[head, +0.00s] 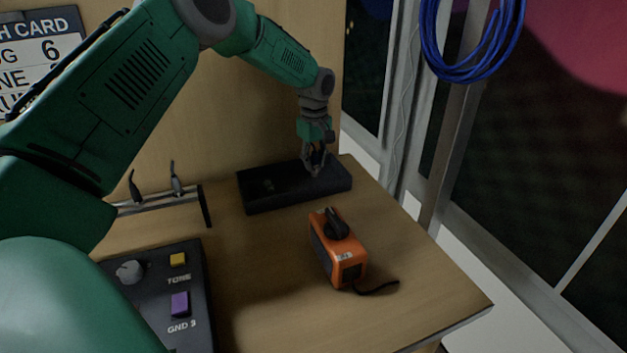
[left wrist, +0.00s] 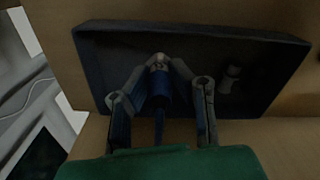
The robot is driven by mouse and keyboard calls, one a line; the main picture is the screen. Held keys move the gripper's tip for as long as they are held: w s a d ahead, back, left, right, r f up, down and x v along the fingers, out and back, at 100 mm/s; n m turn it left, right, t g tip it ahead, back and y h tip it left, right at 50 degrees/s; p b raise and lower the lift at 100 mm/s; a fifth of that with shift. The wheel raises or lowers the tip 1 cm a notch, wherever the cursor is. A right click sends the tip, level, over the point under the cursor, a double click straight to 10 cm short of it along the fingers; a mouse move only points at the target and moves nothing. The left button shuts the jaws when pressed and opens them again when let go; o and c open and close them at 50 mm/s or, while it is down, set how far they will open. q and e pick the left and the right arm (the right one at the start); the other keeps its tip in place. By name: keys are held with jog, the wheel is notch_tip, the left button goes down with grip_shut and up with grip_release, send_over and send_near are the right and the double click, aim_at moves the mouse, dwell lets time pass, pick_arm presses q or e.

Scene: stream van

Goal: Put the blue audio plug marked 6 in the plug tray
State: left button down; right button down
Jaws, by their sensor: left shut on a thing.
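The dark plug tray (head: 290,199) lies at the back of the table in the head view, and it fills much of the left wrist view (left wrist: 205,36). My left gripper (head: 316,172) reaches down over the tray's right part. In the left wrist view its fingers (left wrist: 160,90) are shut on a blue plug (left wrist: 158,92) with a pale tip and a blue cable. The plug is over or within the tray; I cannot tell whether it touches the floor. Its number cannot be read. My right gripper is out of view.
Another dark plug (left wrist: 230,80) lies in the tray. A rack (head: 155,203) with two dark plugs stands left of the tray. An orange device (head: 340,250) with a black knob and cable stands in front. A control box (head: 145,300) is at lower left. A card (head: 38,50) hangs on the wall.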

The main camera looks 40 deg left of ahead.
aim_at(314, 175)
pick_arm(q)
jog(key=shift+w+a+f, duration=0.1)
jog(key=shift+a+f, duration=0.1)
jog(key=shift+f, duration=0.35)
jog(key=shift+a+f, duration=0.15)
jog(key=shift+f, duration=0.4)
jog(key=shift+d+f, duration=0.5)
jog(key=shift+f, duration=0.25)
jog(key=shift+d+f, duration=0.5)
jog(key=shift+f, duration=0.2)
jog(key=shift+a+f, duration=0.15)
jog(key=shift+a, duration=0.15)
jog(key=c, duration=1.6)
grip_release()
jog(key=shift+a+f, duration=0.1)
jog(key=shift+a, duration=0.1)
jog(key=shift+o, duration=0.8)
jog(key=shift+a+f, duration=0.1)
jog(key=shift+a, duration=0.15)
jog(key=shift+d, duration=0.25)
notch_tip(314, 175, up, 12)
jog(key=shift+a+f+p, duration=0.1)
jog(key=shift+f+p, duration=0.1)
jog(key=shift+p, duration=0.1)
jog(key=shift+d+r, duration=0.25)
jog(key=shift+r, duration=0.2)
